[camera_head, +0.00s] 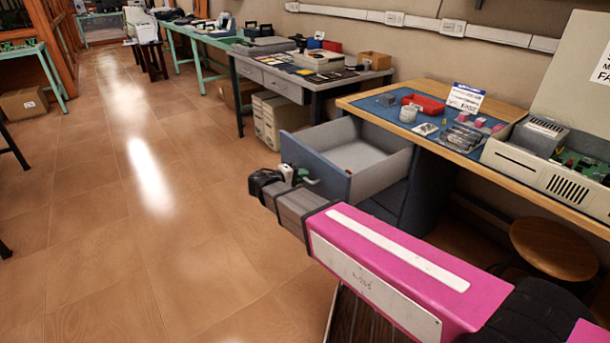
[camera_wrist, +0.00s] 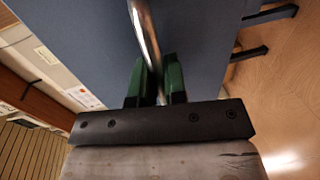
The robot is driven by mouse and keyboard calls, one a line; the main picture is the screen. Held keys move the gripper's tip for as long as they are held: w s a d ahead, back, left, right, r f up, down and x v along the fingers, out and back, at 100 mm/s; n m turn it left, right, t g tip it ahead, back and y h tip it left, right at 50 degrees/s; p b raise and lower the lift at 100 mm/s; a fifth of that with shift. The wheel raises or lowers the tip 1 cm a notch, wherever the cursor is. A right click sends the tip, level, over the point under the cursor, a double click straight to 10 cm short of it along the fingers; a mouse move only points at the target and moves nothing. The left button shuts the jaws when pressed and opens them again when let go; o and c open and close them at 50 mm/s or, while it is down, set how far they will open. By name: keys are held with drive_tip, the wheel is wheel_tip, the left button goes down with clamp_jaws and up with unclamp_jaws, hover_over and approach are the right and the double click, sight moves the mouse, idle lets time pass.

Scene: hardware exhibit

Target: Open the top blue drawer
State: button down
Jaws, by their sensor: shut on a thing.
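The top blue drawer (camera_head: 315,160) stands pulled well out from the blue cabinet (camera_head: 412,200) under the wooden-edged workbench. Its pale grey inside looks empty where I can see it. My gripper (camera_head: 305,178) is at the drawer's front face. In the wrist view, my gripper's green fingers (camera_wrist: 156,80) are shut on the curved metal handle (camera_wrist: 145,35) of the blue front. The handle's lower end is hidden behind the gripper body. The lower part of the cabinet is partly hidden by the open drawer and my pink arm.
The workbench (camera_head: 355,98) above holds a red tray (camera_head: 424,103), small parts and an opened computer case (camera_head: 545,170). A round wooden stool (camera_head: 553,248) stands at the right. A grey table (camera_head: 285,75) is behind. The tiled floor (camera_head: 150,240) at left is clear.

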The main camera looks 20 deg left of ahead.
drive_tip(key=c, duration=1.2)
unclamp_jaws()
drive_tip(key=v, duration=1)
drive_tip(key=shift+s+a, duration=0.25)
drive_tip(key=shift+s, duration=0.05)
